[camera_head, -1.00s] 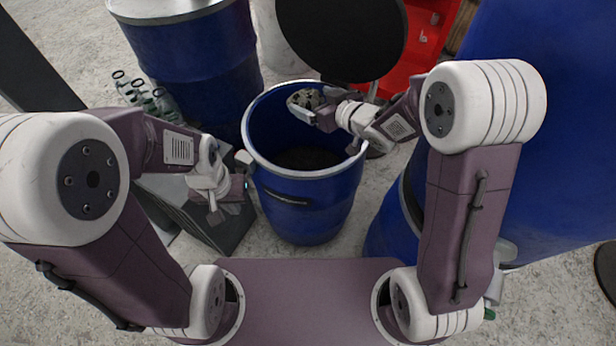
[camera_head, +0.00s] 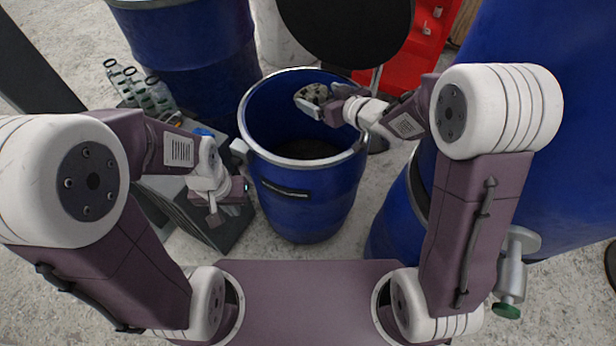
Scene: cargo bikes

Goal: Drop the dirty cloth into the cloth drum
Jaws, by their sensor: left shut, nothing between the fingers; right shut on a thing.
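The cloth drum (camera_head: 305,207) is an open blue drum with a pale rim, standing in front of me; its inside bottom looks dark. My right gripper (camera_head: 312,104) is shut on the dirty cloth (camera_head: 310,93), a crumpled whitish piece with dark stains. It holds the cloth over the drum's opening, near the back of the rim. My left gripper (camera_head: 243,188) is shut and empty, outside the drum at its left, above a dark grey box.
A black round disc (camera_head: 345,30) on a post is behind the cloth drum. A large blue drum (camera_head: 560,130) fills the right. A red rack (camera_head: 425,30) stands behind.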

